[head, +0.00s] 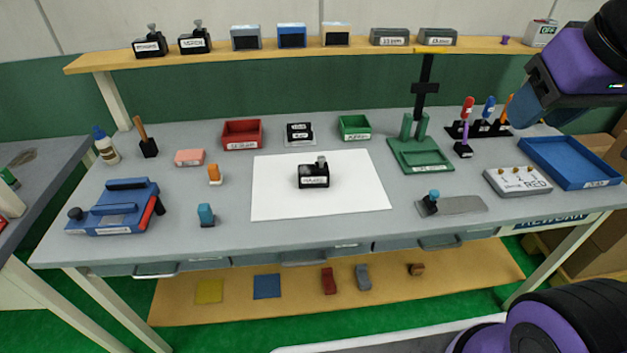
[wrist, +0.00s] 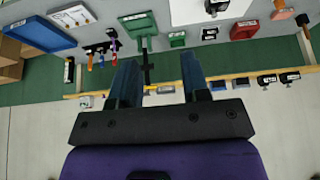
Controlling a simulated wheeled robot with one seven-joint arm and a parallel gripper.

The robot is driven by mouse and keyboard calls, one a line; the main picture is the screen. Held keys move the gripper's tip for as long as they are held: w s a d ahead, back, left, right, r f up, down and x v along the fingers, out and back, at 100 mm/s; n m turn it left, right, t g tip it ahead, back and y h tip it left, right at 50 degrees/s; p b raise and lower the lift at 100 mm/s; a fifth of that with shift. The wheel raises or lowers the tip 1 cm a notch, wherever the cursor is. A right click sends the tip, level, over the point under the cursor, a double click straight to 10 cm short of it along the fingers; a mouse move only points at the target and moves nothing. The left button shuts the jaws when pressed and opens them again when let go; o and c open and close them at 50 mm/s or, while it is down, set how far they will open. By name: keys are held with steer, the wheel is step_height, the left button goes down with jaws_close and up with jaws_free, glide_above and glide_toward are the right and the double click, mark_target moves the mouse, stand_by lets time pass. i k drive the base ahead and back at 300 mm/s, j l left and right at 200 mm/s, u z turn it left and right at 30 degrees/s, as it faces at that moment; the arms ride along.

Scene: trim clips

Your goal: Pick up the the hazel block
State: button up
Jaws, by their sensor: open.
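A black block with a grey knob and a white label (head: 314,178) sits upright on the white sheet (head: 270,200) at the middle of the bench. Its label is too small to read surely, but it may be the hazel block. Two similar black blocks stand on the upper shelf at the left, one with an unclear label (head: 150,43) and one that seems to read ASPEN (head: 195,40). My gripper (wrist: 158,78) is open and empty in the wrist view. In the head view my gripper (head: 545,92) is at the upper right, far from the black block.
A green fixture (head: 420,155), a blue tray (head: 572,163) and a rack of coloured-handled tools (head: 484,128) stand on the right. A blue fixture (head: 113,208) is on the left. The upper shelf (head: 280,55) runs along the back. Bare white sheet surrounds the middle block.

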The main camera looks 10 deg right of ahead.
mark_target(310, 175)
steer(key=i+l+u, duration=0.1)
steer(key=u, duration=0.3)
steer(key=i+l+u, duration=0.15)
steer(key=u, duration=0.2)
steer(key=i+l+u, duration=0.1)
steer(key=u, duration=0.3)
